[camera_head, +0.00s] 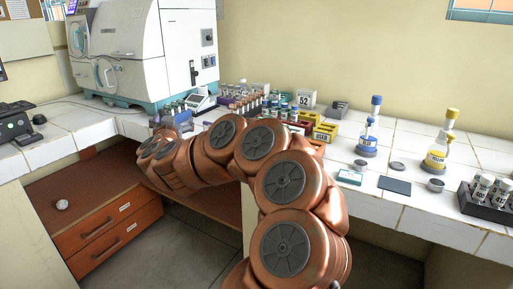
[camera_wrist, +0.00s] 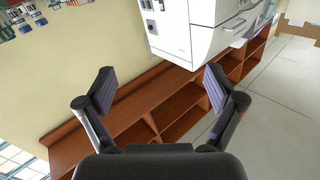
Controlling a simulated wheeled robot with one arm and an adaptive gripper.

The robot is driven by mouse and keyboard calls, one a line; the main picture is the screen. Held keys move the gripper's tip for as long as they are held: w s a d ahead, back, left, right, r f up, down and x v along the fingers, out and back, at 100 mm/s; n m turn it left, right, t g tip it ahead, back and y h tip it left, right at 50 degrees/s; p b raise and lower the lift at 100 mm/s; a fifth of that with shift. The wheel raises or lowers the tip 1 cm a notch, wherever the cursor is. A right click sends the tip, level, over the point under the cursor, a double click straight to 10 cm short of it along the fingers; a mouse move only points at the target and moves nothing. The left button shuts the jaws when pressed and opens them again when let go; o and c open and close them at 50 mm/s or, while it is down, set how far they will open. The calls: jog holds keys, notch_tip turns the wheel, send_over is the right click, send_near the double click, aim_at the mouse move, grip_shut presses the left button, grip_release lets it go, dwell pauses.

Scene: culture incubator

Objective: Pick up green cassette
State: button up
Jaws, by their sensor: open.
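A small flat pale teal-green piece (camera_head: 350,177) lies on the white counter at the right in the head view. It looks like the green cassette, but it is too small to be sure. My gripper (camera_wrist: 162,90) is open and empty in the wrist view, its two dark fingers spread well apart. It faces the brown shelving, and no green cassette shows between the fingers. In the head view my arm reaches to the left, away from the teal-green piece, and my fingers cannot be made out clearly.
A dark flat plate (camera_head: 394,186) lies right of the teal-green piece. Bottles with blue (camera_head: 369,135) and yellow (camera_head: 438,150) caps stand behind. A black vial rack (camera_head: 488,200) is at the right edge. Several vial racks crowd the counter behind my arm, near a large white machine (camera_head: 150,50).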

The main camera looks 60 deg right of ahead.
jog(key=s+d+f+m+g+h+b, duration=0.1)
jog(key=s+d+f+m+g, duration=0.1)
jog(key=s+d+f+g, duration=0.1)
jog(key=s+d+f+m+g+h+b, duration=0.1)
jog(key=s+d+f+m+g, duration=0.1)
jog(key=s+d+f+g, duration=0.2)
jog(key=s+d+f+m+g+h+b, duration=0.1)
jog(key=s+d+f+g+h, duration=0.1)
jog(key=s+d, duration=0.5)
jog(key=shift+s+d+f+m+g+b, duration=0.1)
jog(key=shift+d+f+m+g+b, duration=0.1)
jog(key=shift+f+g, duration=0.3)
jog(key=shift+s+d+f+m+g+b, duration=0.1)
jog(key=shift+d+f+m+g+b, duration=0.15)
jog(key=shift+g, duration=0.45)
jog(key=shift+w+d+r+b, duration=0.15)
jog(key=shift+w+d+b, duration=0.1)
jog(key=shift+d, duration=1.35)
jog(key=shift+w+d+r+b, duration=0.1)
jog(key=shift+d+b, duration=0.15)
jog(key=shift+d, duration=1.35)
jog(key=shift+c, duration=0.3)
jog(key=c, duration=1)
